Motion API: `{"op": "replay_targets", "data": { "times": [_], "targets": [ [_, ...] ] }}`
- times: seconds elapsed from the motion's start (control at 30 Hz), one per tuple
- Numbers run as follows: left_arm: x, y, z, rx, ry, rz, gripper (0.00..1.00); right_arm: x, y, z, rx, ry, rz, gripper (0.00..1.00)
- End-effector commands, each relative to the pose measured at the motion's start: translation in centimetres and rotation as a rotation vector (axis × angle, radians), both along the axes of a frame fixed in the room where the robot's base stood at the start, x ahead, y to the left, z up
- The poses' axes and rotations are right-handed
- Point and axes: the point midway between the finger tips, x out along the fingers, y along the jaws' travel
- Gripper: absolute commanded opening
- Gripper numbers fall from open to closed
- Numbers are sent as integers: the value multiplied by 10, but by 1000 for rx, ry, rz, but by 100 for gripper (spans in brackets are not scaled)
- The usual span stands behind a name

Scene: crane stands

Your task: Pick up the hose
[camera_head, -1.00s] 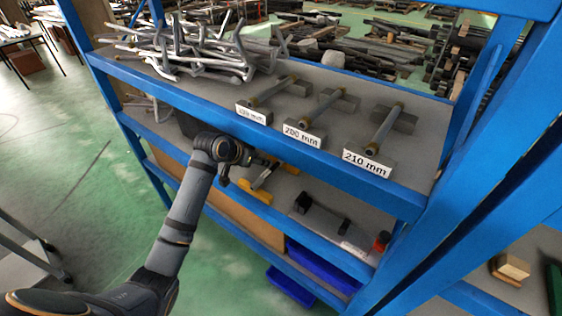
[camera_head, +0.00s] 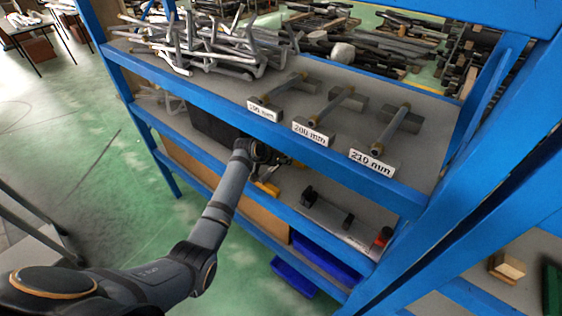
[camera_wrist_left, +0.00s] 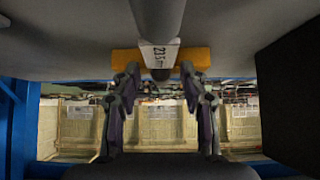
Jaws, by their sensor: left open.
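A dark grey tube, probably the hose (camera_wrist_left: 160,18), comes down from the top centre of the left wrist view. A white label reading roughly "223" (camera_wrist_left: 158,56) and a yellow block (camera_wrist_left: 197,60) are at its lower end. My left gripper (camera_wrist_left: 160,88) is open, one finger on each side of the label and block in this view; contact cannot be made out. In the head view my left gripper (camera_head: 286,162) reaches into the middle shelf, beside a yellow stand part (camera_head: 267,187); the hose there is hidden or too small to tell. My right gripper is not in view.
The blue rack's upper shelf (camera_head: 230,88) is above my wrist and holds bent metal tubes (camera_head: 205,45) and pieces labelled 190, 200 and 210 mm (camera_head: 373,163). A black stand (camera_head: 325,205) and a red item (camera_head: 384,236) share the middle shelf. A dark box (camera_head: 212,128) stands left.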

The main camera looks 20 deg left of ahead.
Motion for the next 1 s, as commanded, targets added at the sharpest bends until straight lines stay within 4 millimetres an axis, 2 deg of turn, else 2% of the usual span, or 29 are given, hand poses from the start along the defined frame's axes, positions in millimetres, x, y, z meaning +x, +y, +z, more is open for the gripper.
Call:
{"op": "replay_targets", "data": {
  "times": [0.17,0.2,0.5,1.0],
  "targets": [
    [1,0,0,1,-1,0,44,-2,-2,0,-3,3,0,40],
    [0,0,0,1,-1,0,41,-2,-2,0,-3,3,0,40],
    [0,0,0,1,-1,0,0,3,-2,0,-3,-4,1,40],
    [1,0,2,0,-2,1,0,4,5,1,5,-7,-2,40]
  ]
}}
